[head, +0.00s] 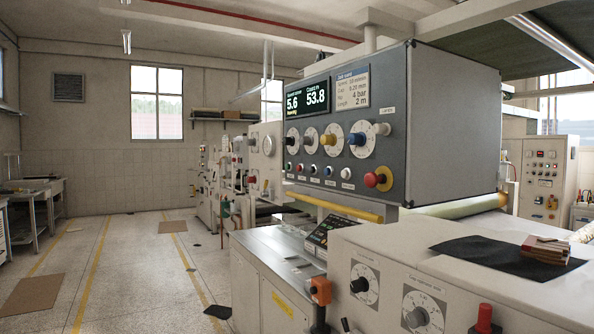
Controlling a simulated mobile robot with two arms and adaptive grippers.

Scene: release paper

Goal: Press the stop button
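A dark grey control box (450,130) hangs over the machine at the centre right. Its front has a red mushroom button (375,180) on a yellow disc at the lower right. To the left of it is a row of small buttons, including a small red button (300,167) and a white one (346,173). Their labels are too small to read. No button is marked legibly as stop. Neither of my grippers is in view, and nothing touches the buttons.
Below the box are a yellow bar (335,207), a small sloped keypad (325,233) and a white cabinet with dials (427,309). An orange-topped handle (320,291) and a red knob (485,318) stand at the front. Open floor (130,270) lies to the left.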

